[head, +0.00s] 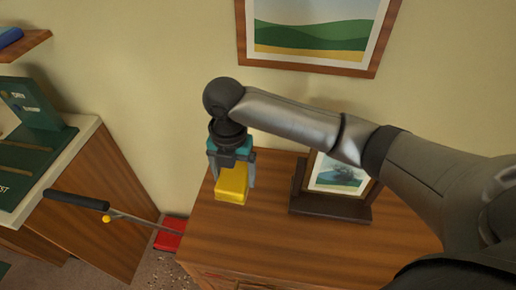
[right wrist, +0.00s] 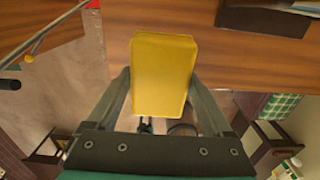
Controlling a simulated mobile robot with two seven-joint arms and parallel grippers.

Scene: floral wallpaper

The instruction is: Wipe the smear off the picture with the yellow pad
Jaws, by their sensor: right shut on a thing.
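My right gripper (head: 233,178) is shut on the yellow pad (head: 231,185), above the left part of the wooden cabinet top. The pad also shows between the fingers in the right wrist view (right wrist: 163,75). A small framed picture (head: 338,175) with a dark smudge on it stands in a dark wooden holder (head: 328,207) on the cabinet, right of the gripper. My right forearm covers the picture's upper part. The pad and picture are apart. My left gripper is not in view.
A larger framed landscape (head: 315,28) hangs on the wall above. The cabinet top (head: 255,236) is bare in front. A black-handled rod (head: 78,200) juts near its left edge. A red object (head: 170,233) lies low in the gap beside the left counter (head: 92,128).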

